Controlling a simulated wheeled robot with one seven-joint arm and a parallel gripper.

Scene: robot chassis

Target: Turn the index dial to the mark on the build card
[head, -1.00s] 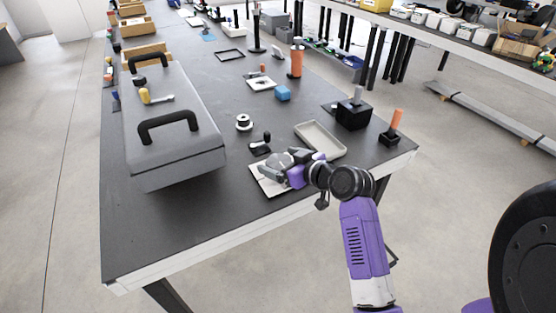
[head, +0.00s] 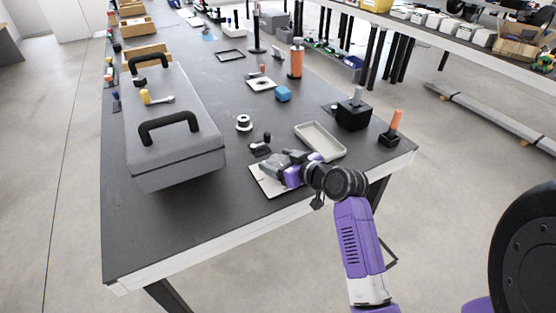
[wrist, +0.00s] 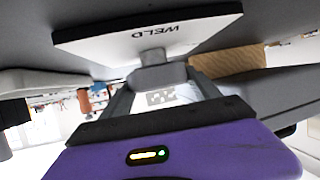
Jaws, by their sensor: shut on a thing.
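The index dial's white plate (head: 264,185) lies near the front edge of the dark bench, partly hidden under my gripper (head: 272,171). In the wrist view the plate (wrist: 200,24) fills the top, with the word WELD upside down on it. A grey knob (wrist: 153,57) stands out from the plate, and my gripper (wrist: 158,76) is shut on it. The dial's pointer and most marks are hidden. I cannot pick out the build card for sure; a small white card or plate (head: 254,85) lies farther back.
A grey toolbox (head: 180,135) with black handles stands left of the gripper. A shallow beige tray (head: 320,141) lies close on the right, with a black block (head: 352,115) beyond it. A small dark clamp-like part (head: 260,148) sits just behind the gripper. Bare bench lies front left.

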